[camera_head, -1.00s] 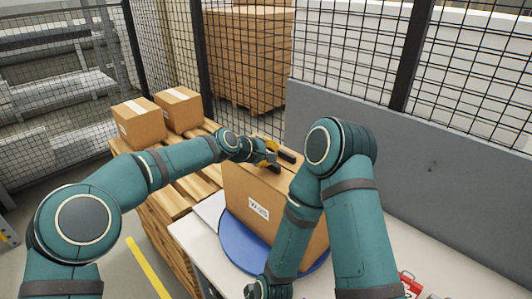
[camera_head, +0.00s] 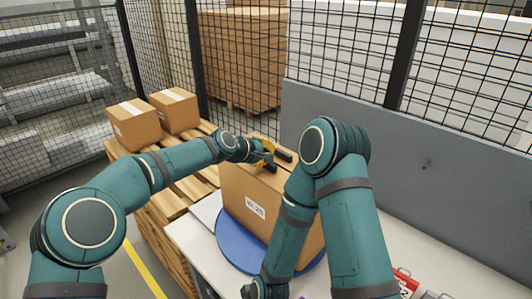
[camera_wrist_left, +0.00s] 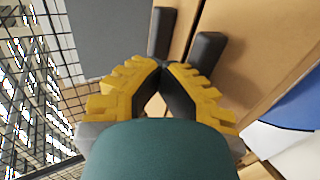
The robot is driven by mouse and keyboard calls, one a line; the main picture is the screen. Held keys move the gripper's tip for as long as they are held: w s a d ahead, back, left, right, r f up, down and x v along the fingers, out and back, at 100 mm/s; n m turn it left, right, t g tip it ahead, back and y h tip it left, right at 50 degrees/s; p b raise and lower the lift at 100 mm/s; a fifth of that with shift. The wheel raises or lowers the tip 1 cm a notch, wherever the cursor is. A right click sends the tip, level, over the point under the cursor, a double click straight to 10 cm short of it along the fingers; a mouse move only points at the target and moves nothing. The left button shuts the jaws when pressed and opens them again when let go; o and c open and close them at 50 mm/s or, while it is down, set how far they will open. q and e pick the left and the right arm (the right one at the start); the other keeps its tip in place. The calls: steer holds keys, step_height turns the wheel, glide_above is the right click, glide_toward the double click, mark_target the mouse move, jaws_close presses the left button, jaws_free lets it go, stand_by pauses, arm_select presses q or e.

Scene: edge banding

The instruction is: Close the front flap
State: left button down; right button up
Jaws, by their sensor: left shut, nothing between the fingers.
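The cardboard box (camera_head: 240,190) stands upright on a round blue plate (camera_head: 232,248) on the white table. A printed label shows on its side. My left gripper (camera_head: 274,161) is at the top of the box, shut with nothing between its fingers. In the left wrist view its black fingertips (camera_wrist_left: 183,42) lie over brown cardboard (camera_wrist_left: 255,50), with a dark seam near them. I cannot tell contact or which flap is under them. My right arm crosses in front of the box and hides part of it; its gripper is below the picture.
Two taped boxes (camera_head: 135,123) (camera_head: 174,110) stand on a wooden pallet stack (camera_head: 185,188) at the left. A grey panel (camera_head: 430,165) and a mesh fence (camera_head: 340,50) stand behind the table. A red item (camera_head: 405,281) lies at the table's front right.

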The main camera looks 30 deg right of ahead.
arm_select(q)
steer(key=shift+s+d+f, duration=0.15)
steer(key=shift+s+f, duration=0.1)
steer(key=shift+f, duration=0.25)
steer(key=shift+w+d+r+g+p, duration=0.15)
steer(key=shift+r+g+p, duration=0.15)
steer(key=shift+r+p, duration=0.3)
steer(key=shift+r, duration=0.3)
steer(key=v, duration=1.2)
steer(key=shift+f, duration=0.2)
